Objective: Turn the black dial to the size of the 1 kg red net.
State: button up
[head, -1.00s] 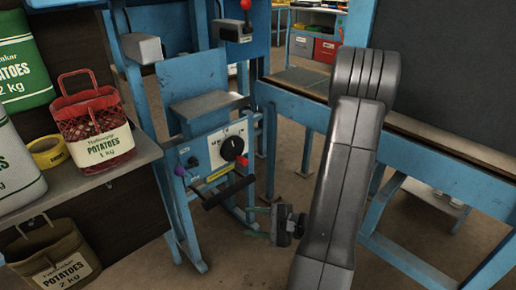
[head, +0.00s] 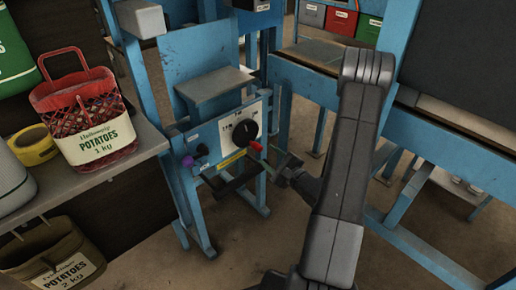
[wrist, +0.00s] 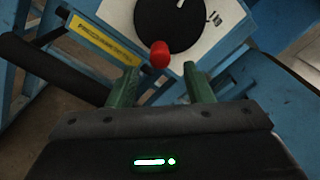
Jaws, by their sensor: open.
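The black dial (head: 245,132) sits on a white plate with printed marks on the blue machine's front. It also shows at the top of the wrist view (wrist: 168,24), with a white pointer line near its upper edge; I cannot read which mark it meets. The red net bag (head: 72,118) stands on the shelf at left, labelled POTATOES 1 kg. My gripper (head: 284,168) is just right of and below the dial, apart from it. In the wrist view its green fingers (wrist: 162,70) are spread and empty, with a red knob (wrist: 160,54) beyond the gap.
A black bar (wrist: 50,68) sticks out below the panel. A purple knob (head: 188,161) is at the panel's left. A yellow tape roll (head: 33,145) and other sacks, including a brown 2 kg one (head: 55,258), are at left. A blue table frame stands at right.

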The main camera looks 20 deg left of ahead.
aim_at(261, 150)
jog(key=x, duration=0.6)
jog(key=shift+w+a, duration=0.15)
jog(key=shift+a, duration=0.25)
jog(key=c, duration=1)
